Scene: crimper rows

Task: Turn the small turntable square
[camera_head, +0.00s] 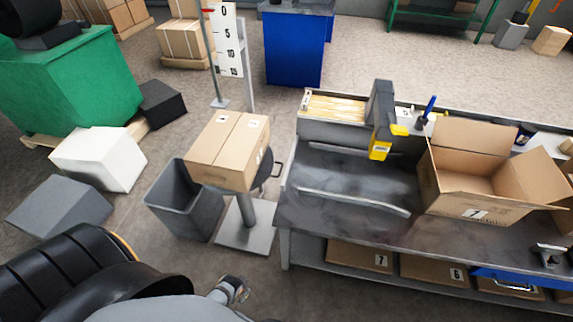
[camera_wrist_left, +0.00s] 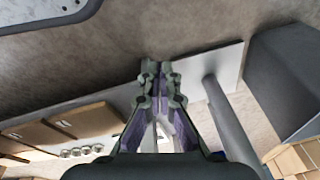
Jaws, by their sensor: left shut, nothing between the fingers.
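The small turntable stands left of the bench, with a grey post and square base plate (camera_head: 247,228). Its dark round top (camera_head: 264,172) is mostly hidden under a closed cardboard box (camera_head: 228,150). A small handle sticks out from the top's right side. The box sits at an angle to the bench edge. My left gripper (camera_head: 238,288) is low in front of the base plate, apart from the box. In the left wrist view its fingers (camera_wrist_left: 161,72) are together and empty, with the post (camera_wrist_left: 225,110) to their right. My right gripper is not visible.
A grey bin (camera_head: 180,205) stands close left of the turntable; it also shows in the left wrist view (camera_wrist_left: 287,75). The metal bench (camera_head: 350,190) is close on the right, holding an open carton (camera_head: 470,180). White (camera_head: 98,158) and grey (camera_head: 60,207) blocks lie at left.

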